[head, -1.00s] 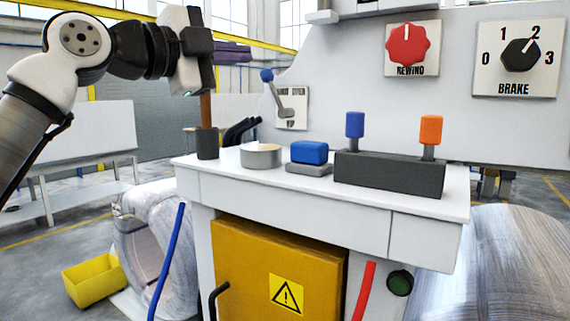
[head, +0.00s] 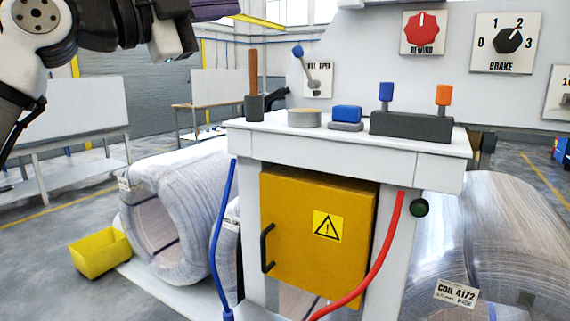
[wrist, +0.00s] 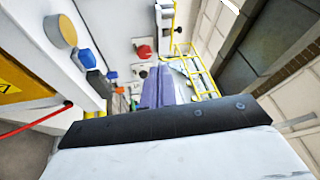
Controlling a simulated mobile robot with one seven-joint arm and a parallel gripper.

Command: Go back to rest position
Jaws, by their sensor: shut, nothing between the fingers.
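My gripper (head: 212,9) is at the upper left of the head view, partly cut off by the top edge. Its purple fingers point to the right, above and apart from the white console table. In the wrist view the two purple fingers (wrist: 160,88) lie together, shut, with nothing seen between them. The brown-handled stick (head: 254,72) stands upright in its dark holder on the table, clear of my gripper.
The white table (head: 300,135) carries a round tin (head: 304,118), a blue button (head: 346,114) and a dark box (head: 411,126) with blue and orange levers. Wrapped coils (head: 180,205) stand left and right. A yellow bin (head: 100,253) is on the floor.

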